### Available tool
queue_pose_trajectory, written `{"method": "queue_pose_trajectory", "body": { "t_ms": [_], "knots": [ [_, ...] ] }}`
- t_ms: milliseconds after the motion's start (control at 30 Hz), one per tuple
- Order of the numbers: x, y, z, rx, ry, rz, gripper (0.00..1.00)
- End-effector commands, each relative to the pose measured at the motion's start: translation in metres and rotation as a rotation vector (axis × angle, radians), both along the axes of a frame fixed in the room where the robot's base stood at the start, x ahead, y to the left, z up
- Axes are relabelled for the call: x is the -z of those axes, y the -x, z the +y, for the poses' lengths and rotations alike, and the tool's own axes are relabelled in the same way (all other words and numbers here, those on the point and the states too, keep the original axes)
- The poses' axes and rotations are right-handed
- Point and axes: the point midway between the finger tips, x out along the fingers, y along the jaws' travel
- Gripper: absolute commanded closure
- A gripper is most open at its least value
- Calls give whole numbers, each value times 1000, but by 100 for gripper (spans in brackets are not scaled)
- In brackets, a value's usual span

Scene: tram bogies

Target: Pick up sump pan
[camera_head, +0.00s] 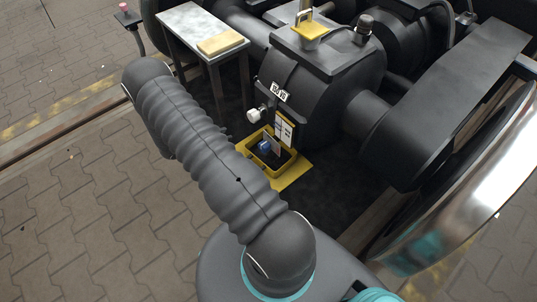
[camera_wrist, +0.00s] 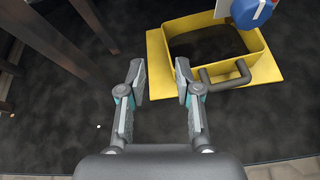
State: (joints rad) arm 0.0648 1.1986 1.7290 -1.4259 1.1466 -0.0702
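The sump pan (camera_head: 284,164) is a yellow open box with dark liquid or a dark inside. In the head view it sits on a yellow plate (camera_head: 293,172) below the black gearbox housing. In the wrist view the pan (camera_wrist: 262,50) is at the upper right, with a grey bar handle (camera_wrist: 226,77) on its near side. My gripper (camera_wrist: 160,79) is open and empty. Its fingers are left of the handle and apart from it in the picture. The gripper is hidden behind my arm in the head view.
A blue knob (camera_wrist: 250,12) hangs over the pan. The black gearbox (camera_head: 312,100) with a white valve stands behind it. A metal table (camera_head: 190,28) with a yellow block stands at the back left; its legs show in the wrist view. A large wheel (camera_head: 460,200) is at right.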

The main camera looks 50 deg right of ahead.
Motion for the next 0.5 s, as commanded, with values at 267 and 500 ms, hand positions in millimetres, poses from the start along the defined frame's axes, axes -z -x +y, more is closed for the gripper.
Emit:
{"method": "queue_pose_trajectory", "body": {
  "t_ms": [267, 500],
  "knots": [
    [72, 16, -7, -130, 36, 130, 67],
    [92, 20, -15, -161, 42, 155, 67]
  ]
}}
